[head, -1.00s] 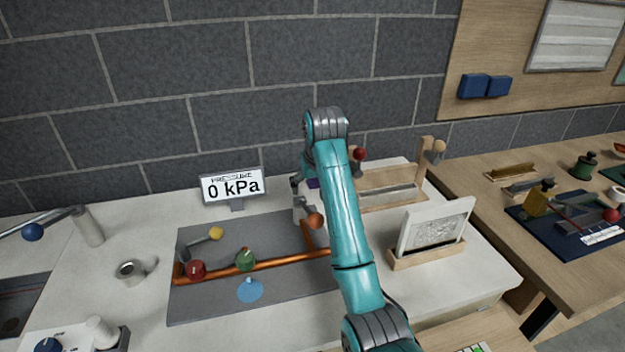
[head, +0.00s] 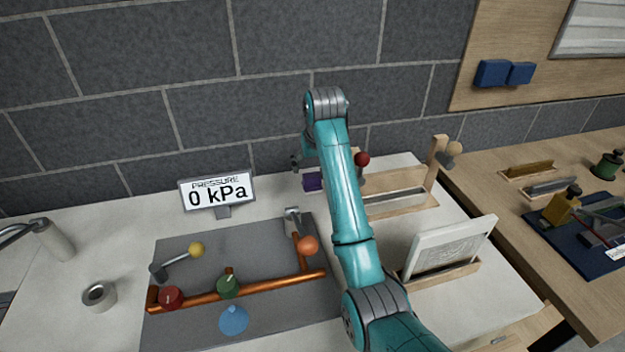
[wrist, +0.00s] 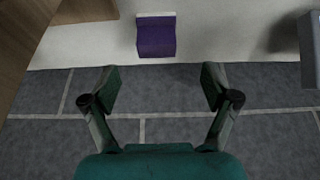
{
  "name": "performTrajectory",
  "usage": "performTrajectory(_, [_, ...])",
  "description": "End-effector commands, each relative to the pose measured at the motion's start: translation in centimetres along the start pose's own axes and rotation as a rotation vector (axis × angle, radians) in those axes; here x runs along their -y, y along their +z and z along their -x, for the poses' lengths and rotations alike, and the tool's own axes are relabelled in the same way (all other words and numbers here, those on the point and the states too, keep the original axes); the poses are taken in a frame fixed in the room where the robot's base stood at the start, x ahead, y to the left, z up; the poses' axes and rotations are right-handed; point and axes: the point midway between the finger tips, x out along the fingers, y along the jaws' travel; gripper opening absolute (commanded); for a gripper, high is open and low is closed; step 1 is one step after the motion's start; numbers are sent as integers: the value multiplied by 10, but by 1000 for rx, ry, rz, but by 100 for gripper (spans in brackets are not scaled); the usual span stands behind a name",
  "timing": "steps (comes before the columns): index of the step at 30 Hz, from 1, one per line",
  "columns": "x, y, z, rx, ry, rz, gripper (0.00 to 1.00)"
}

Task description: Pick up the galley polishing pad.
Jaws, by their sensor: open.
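A purple block, which looks like the galley polishing pad (head: 312,181), sits at the back of the white counter near the wall, just left of my arm. In the wrist view the purple pad (wrist: 156,40), with a pale strip along one edge, lies beyond the fingertips and roughly centred between them. My gripper (wrist: 160,82) is open and empty, with a visible gap to the pad. In the head view my gripper is small and partly hidden by my arm, close to the pad.
A copper pipe (head: 250,287) with several coloured valve handles lies on a grey panel. A pressure display (head: 217,190) stands to the left. A wooden rack (head: 400,203) and a white plaque (head: 447,250) stand to the right. The block wall (head: 180,80) is close behind.

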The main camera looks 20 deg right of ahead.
Motion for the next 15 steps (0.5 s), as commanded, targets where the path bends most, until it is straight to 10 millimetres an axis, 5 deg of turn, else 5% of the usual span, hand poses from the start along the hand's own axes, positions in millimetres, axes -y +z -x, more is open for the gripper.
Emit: performTrajectory(15, [-3, 3, -54, 3, 0, 0, 86])
